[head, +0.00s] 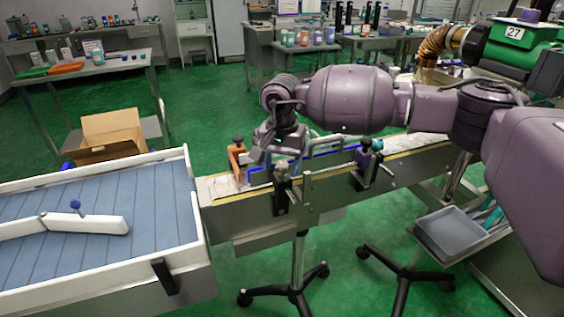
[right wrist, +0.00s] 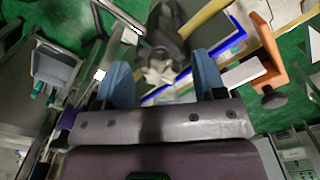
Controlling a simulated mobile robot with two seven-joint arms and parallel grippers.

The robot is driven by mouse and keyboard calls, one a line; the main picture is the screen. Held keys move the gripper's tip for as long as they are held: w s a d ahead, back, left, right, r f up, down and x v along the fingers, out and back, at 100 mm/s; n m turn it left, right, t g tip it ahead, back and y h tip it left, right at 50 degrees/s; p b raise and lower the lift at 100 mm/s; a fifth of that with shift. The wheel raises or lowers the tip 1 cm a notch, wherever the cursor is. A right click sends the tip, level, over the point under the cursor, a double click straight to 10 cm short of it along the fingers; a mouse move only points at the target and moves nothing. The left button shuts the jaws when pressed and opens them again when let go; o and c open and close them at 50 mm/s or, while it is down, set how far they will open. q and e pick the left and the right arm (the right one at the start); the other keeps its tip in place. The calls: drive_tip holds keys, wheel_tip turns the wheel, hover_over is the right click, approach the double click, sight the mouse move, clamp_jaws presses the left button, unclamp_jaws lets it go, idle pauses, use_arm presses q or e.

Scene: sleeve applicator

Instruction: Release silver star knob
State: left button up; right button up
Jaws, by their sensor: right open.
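The silver star knob (right wrist: 158,74) shows in the right wrist view as a pale grey lobed shape at the end of a dark clamp body (right wrist: 166,32). My right gripper (right wrist: 163,82) is open, its two blue fingers on either side of the knob; I cannot tell whether either touches it. In the head view my right gripper (head: 276,150) is over the narrow conveyor (head: 240,220), just above a black clamp post (head: 281,192). My left gripper is not in view.
An orange bracket (head: 237,160) with a dark knob and a blue-edged guide rail (head: 335,152) are close to my right gripper. A grey tray (head: 450,234) is at lower right. A wide blue-slatted belt (head: 90,255) is left.

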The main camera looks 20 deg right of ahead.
sight(282, 166)
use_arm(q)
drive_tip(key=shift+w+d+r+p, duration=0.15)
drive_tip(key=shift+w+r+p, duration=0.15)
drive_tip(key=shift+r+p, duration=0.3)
use_arm(e)
wheel_tip(282, 166, up, 11)
drive_tip(key=shift+f, duration=0.15)
